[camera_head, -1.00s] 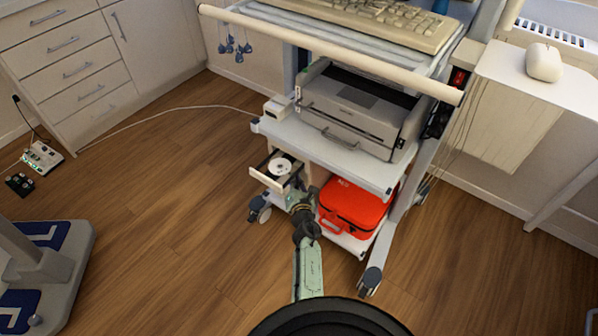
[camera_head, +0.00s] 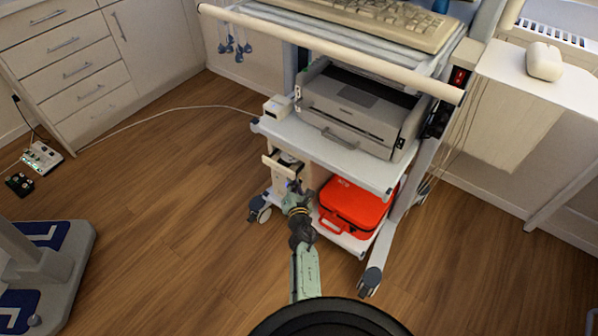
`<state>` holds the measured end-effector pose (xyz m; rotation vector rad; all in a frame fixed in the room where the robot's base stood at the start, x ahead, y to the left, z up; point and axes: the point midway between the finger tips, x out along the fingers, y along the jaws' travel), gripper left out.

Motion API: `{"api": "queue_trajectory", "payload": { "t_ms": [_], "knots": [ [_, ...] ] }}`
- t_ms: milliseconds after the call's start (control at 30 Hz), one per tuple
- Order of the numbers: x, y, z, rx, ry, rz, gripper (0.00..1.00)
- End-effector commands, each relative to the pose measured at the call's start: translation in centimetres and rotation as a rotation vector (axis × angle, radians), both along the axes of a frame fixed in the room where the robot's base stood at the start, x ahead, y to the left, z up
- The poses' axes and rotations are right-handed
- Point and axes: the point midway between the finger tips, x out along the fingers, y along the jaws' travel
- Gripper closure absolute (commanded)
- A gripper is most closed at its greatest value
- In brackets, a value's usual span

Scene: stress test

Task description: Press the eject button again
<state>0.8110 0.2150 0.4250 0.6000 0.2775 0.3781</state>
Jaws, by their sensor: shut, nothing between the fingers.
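A small beige device (camera_head: 279,184) stands on the lower part of the cart, beside a red case. Its disc tray (camera_head: 271,161) shows at its top front and sticks out only a little; the disc is mostly hidden. My gripper (camera_head: 294,188) is at the right side of the device's front, below the tray. It looks shut and holds nothing visible. The eject button is too small or hidden behind my gripper, so I cannot tell whether I touch it.
The red case (camera_head: 354,206) lies close to the right of my gripper. A grey printer (camera_head: 356,108) sits on the shelf (camera_head: 335,160) above. A cart caster (camera_head: 371,279) stands at the lower right.

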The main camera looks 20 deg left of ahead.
Motion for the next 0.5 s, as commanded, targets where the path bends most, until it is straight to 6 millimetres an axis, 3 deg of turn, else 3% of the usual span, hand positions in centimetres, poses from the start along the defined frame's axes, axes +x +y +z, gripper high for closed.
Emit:
{"api": "queue_trajectory", "payload": {
  "t_ms": [500],
  "knots": [
    [-4.4, 1.6, -0.1, 0.0, 0.0, 0.001, 1.0]
  ]
}}
